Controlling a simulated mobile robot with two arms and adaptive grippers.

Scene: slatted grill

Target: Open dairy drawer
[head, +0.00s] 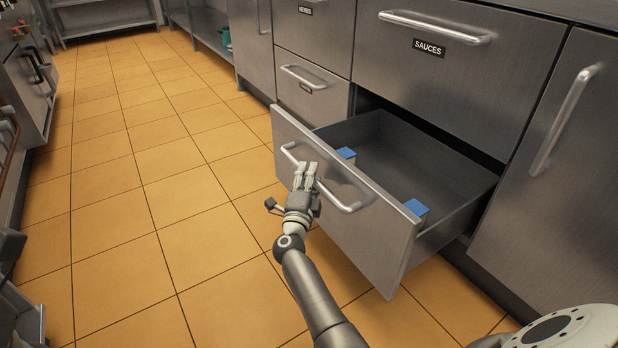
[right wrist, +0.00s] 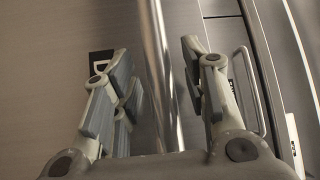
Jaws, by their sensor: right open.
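The lower drawer (head: 345,215) below the one labelled SAUCES is pulled well out from the cabinet. Its long metal handle (head: 345,207) runs across the front panel. In the right wrist view a black label (right wrist: 101,65) with a letter D shows on the panel, partly hidden by a finger. My right gripper (head: 305,172) is at the left part of the handle. In the right wrist view its fingers (right wrist: 160,62) are open, with the handle bar (right wrist: 160,80) between them. My left gripper is not in view.
Two blue-topped items (head: 348,153) (head: 416,208) sit inside the drawer near its front. The SAUCES drawer (head: 465,75) above and the door (head: 555,190) at the right are shut. Tiled floor (head: 150,210) is clear to the left.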

